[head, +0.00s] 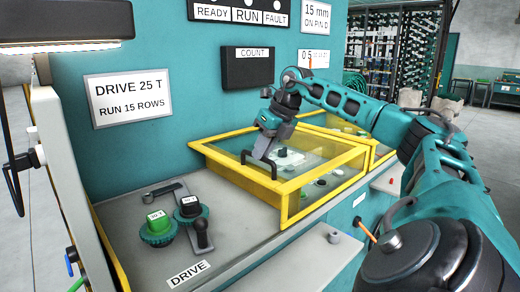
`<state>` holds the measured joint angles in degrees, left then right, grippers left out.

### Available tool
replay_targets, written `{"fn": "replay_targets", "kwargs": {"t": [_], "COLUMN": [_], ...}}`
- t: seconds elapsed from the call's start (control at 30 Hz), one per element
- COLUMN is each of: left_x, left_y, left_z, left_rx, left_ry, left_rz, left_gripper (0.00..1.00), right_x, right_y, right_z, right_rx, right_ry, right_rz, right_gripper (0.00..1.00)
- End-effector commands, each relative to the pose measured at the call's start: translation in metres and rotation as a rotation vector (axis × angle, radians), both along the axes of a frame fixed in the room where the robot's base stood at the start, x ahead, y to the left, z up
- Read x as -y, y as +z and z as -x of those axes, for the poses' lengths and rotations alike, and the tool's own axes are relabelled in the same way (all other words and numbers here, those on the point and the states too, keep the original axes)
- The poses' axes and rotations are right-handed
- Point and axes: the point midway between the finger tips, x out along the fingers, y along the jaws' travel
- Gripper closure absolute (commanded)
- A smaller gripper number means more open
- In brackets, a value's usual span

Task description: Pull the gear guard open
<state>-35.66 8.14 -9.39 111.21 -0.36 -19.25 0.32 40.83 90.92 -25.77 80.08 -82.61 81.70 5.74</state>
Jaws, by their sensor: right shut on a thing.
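The gear guard (240,174) is a yellow-framed box with clear panels, standing on the grey machine top in the middle of the head view. Pale and dark round parts (322,182) show through its panels. A black bar handle (274,171) is on its top at the near left side. My right gripper (264,152) reaches over the guard from the right and is shut on this handle. The fingers hide part of the handle. I cannot tell whether the guard is lifted at all. My left gripper is not in view.
The DRIVE 25 T sign (128,97) and a black COUNT box (247,68) are on the teal wall behind. A second yellow frame adjoins behind right.

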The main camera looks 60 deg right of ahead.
Motion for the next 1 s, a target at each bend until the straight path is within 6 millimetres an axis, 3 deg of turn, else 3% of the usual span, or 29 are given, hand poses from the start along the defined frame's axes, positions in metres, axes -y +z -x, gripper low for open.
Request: {"fn": "replay_targets", "kwargs": {"t": [0.33, 0.37, 0.63, 0.87, 1.0], "left_x": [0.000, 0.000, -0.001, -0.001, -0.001], "left_y": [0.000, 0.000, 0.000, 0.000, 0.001], "left_z": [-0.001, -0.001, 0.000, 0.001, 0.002], "left_rx": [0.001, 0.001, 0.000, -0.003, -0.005], "left_ry": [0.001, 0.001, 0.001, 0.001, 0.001], "left_rz": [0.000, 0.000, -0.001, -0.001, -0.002], "left_gripper": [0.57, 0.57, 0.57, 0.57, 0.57], "right_x": [0.001, 0.001, 0.001, 0.001, 0.002], "right_y": [0.000, 0.000, 0.000, 0.001, 0.012], "right_z": [0.000, 0.000, 0.000, 0.000, 0.005], "right_rx": [0.002, 0.002, 0.001, 0.001, 0.002], "right_ry": [-0.002, -0.002, 0.000, 0.000, -0.002], "right_rz": [0.001, 0.001, 0.000, 0.000, 0.001], "right_gripper": [1.00, 0.85, 0.60, 0.60, 0.60]}}
